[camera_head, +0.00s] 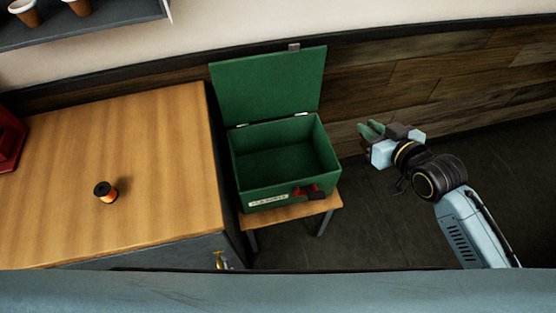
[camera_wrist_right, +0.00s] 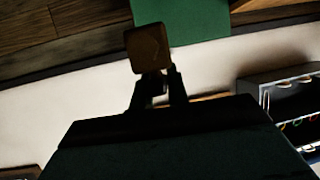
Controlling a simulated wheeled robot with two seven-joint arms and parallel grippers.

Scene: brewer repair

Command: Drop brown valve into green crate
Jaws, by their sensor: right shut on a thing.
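The green crate (camera_head: 290,185) stands open on a small wooden stool, its lid raised at the back. The part of its inside that shows looks empty. My right gripper (camera_head: 370,129) is to the right of the crate, apart from it. In the right wrist view, its fingers (camera_wrist_right: 158,82) are shut on a brown, square-faced piece, the brown valve (camera_wrist_right: 148,48), at their tips. The valve cannot be made out clearly in the head view. The green lid (camera_wrist_right: 180,20) shows behind it in the wrist view. My left gripper is not in view.
A wooden counter (camera_head: 150,140) is left of the crate, with a small orange and black part (camera_head: 106,192) on it. A red thing (camera_head: 10,140) is at its far left. A shelf with cups (camera_head: 25,12) hangs at the upper left. Dark floor is open around my right arm.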

